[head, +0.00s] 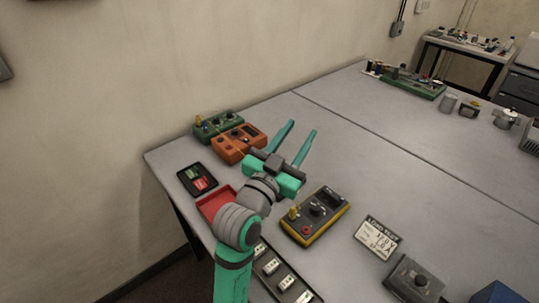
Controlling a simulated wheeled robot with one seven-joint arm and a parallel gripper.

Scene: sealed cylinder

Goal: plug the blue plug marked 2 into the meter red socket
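My gripper (302,128) is open and empty, its two long teal fingers spread apart above the table near the middle of the head view. A yellow and dark-grey meter (327,222) lies on the table, below and right of the gripper. A small red spot on its near part (306,230) looks like the red socket, and a gold post (294,212) stands at its left edge. I cannot make out a blue plug marked 2. My arm hides part of the table in front.
Orange (240,146) and green (209,128) units stand at the back left. A black tray (188,185) with green and red pieces, a red tray (210,205) and a black strip with white pieces (284,283) lie near my arm. A load test card (377,240) and grey box (414,277) lie right.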

